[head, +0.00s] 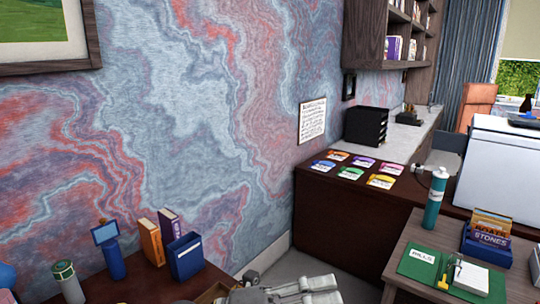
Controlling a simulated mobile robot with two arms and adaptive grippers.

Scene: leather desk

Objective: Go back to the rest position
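Grey mechanical parts of mine (290,292) show at the bottom middle, cut off by the lower edge. They look like part of a gripper on an arm, probably the left, seen from above. No second gripper is in view.
A dark desk at lower left holds orange (151,241) and purple books, a blue box (185,257) and bottles. A dark counter at right bears colourful cards (350,173) and a black file tray (366,126). A nearer table (420,290) carries a teal bottle (435,199) and a green pad. Grey floor shows between.

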